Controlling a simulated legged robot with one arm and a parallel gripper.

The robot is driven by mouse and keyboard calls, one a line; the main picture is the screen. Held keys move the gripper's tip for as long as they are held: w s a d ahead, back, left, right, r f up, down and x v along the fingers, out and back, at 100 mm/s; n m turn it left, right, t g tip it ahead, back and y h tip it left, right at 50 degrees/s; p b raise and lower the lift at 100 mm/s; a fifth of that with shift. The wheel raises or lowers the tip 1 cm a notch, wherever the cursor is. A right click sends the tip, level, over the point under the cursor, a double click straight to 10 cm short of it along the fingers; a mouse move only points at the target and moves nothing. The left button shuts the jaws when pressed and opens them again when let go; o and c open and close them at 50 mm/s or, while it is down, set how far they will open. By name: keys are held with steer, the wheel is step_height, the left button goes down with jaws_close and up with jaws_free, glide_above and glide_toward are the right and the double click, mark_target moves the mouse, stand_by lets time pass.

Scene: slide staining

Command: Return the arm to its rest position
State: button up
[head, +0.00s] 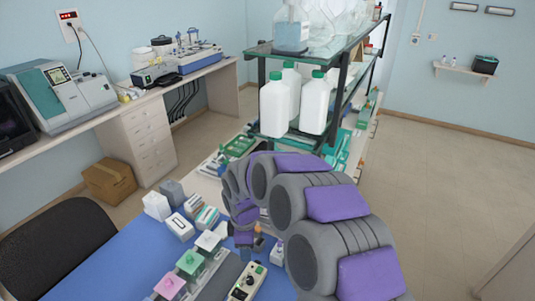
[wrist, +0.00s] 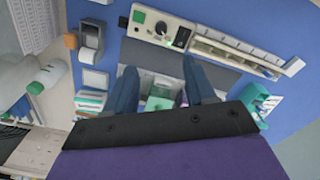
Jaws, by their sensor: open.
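My arm (head: 335,225), grey and purple, reaches from the lower right over the bench in the head view. My gripper (wrist: 162,82) shows in the wrist view with its two dark blue fingers spread apart and nothing held between them. It is above the blue mat (wrist: 110,12). A green-lidded jar (wrist: 160,103) shows below, between the fingers, partly hidden by the gripper body. In the head view my arm largely hides the gripper.
Jars with pink (head: 170,285), green (head: 191,262) and white (head: 208,240) lids stand on the blue mat (head: 105,262). A control box (head: 247,282) lies beside them. Behind my arm, a shelf (head: 258,52) carries white bottles (head: 275,105). Open floor (head: 440,160) is at right.

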steer(key=s+d+r+m+b, duration=0.2)
steer(key=s+d+r+m, duration=0.25)
steer(key=s+d, duration=0.3)
steer(key=s+d+r+m+b, duration=0.25)
steer(key=s+d+m, duration=0.3)
steer(key=d, duration=0.35)
steer(key=s+d+m+b, duration=0.1)
steer(key=s+d+m, duration=0.2)
steer(key=s, duration=0.3)
steer(key=s+d+m+g, duration=0.1)
steer(key=s+d+m, duration=0.2)
steer(key=s, duration=0.3)
steer(key=s+d+f+m+b, duration=0.1)
steer(key=s+d+m, duration=0.1)
steer(key=s, duration=0.5)
steer(key=shift+d+m+g+b, duration=0.35)
steer(key=shift+d+m+g, duration=0.05)
steer(key=shift+m, duration=0.2)
